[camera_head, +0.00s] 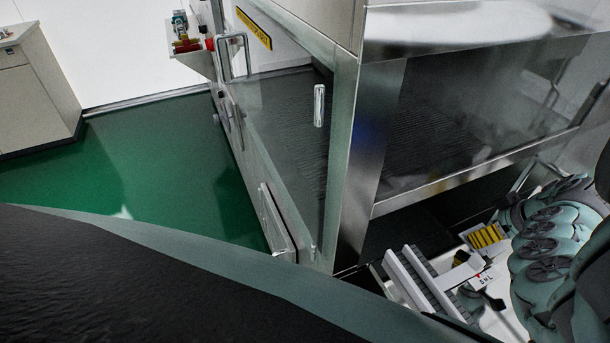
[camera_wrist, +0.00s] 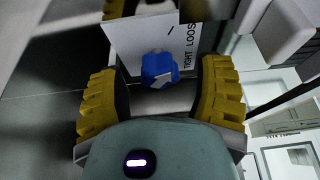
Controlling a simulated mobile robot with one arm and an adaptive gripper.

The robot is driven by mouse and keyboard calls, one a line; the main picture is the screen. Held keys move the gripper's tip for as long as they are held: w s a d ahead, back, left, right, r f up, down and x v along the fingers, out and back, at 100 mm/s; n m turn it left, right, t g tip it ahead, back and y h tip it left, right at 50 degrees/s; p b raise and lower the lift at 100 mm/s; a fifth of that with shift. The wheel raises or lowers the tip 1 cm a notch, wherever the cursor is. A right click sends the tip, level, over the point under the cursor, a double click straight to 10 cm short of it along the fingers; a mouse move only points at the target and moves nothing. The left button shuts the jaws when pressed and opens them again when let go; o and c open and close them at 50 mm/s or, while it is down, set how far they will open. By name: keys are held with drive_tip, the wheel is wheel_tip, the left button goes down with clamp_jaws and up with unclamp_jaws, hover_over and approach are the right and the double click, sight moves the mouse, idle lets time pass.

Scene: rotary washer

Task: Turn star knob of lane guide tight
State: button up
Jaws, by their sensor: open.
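The blue star knob (camera_wrist: 160,70) shows in the wrist view, in front of a white plate (camera_wrist: 135,38) printed "TIGHT" and "LOOS", the latter cut short. My gripper (camera_wrist: 160,97) is open, with one yellow ridged finger left of the knob and one right of it. Gaps show between the knob and both fingers, so it is not gripped. How far the fingertips reach along the knob's depth is unclear. In the head view, white rails (camera_head: 428,280), possibly the lane guide, lie at the lower right. I cannot make out the knob there.
A steel-framed machine with a glass door (camera_head: 285,120) stands beside the work area. White blocks (camera_wrist: 275,35) lie right of my gripper in the wrist view. Green floor (camera_head: 165,150) is clear at the left, before a cabinet (camera_head: 35,90).

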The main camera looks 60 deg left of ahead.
drive_tip(key=shift+f, duration=0.1)
drive_tip(key=shift+c, duration=0.2)
clamp_jaws()
idle(0.5)
